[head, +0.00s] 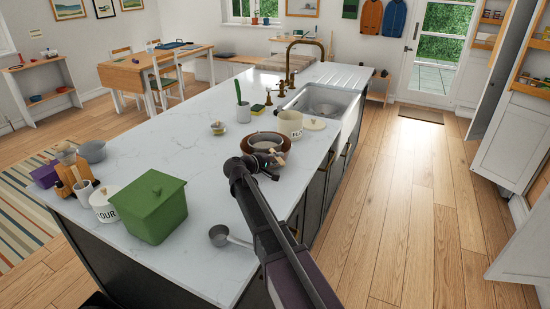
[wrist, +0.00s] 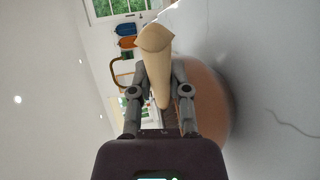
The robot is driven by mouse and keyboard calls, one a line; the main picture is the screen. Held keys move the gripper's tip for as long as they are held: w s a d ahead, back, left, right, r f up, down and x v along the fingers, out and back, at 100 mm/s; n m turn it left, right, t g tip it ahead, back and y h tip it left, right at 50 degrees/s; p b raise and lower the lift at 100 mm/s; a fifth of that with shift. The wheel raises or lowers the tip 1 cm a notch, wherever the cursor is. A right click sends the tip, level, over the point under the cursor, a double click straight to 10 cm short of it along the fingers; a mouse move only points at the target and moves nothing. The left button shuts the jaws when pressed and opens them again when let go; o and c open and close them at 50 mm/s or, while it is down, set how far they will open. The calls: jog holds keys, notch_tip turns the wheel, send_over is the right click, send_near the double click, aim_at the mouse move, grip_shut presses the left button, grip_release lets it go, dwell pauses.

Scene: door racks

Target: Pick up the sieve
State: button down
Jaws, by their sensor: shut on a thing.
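The sieve (head: 263,146) shows in the head view at the brown bowl (head: 252,137) on the white island counter; I cannot tell whether it touches the bowl. My gripper (head: 272,161) is at the near side of the bowl, partly hiding the sieve. In the wrist view my gripper (wrist: 158,75) is shut on a pale wooden piece (wrist: 154,60), which looks like the sieve's handle. The brown bowl (wrist: 208,100) shows behind the right finger. The sieve's mesh is not clear in the wrist view.
A cream canister (head: 290,124) stands just behind the bowl, with the sink (head: 322,100) beyond it. A metal ladle or pan (head: 230,237) lies nearer on the counter. A green box (head: 150,210) and a flour canister (head: 103,205) stand left.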

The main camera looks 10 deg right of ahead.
jog(key=shift+r+p, duration=4.8)
jog(key=shift+r, duration=0.1)
jog(key=shift+f, duration=0.15)
jog(key=shift+f+m+b, duration=0.3)
jog(key=shift+f+b, duration=1.5)
jog(key=shift+b, duration=0.4)
jog(key=shift+d, duration=0.2)
jog(key=shift+d, duration=0.55)
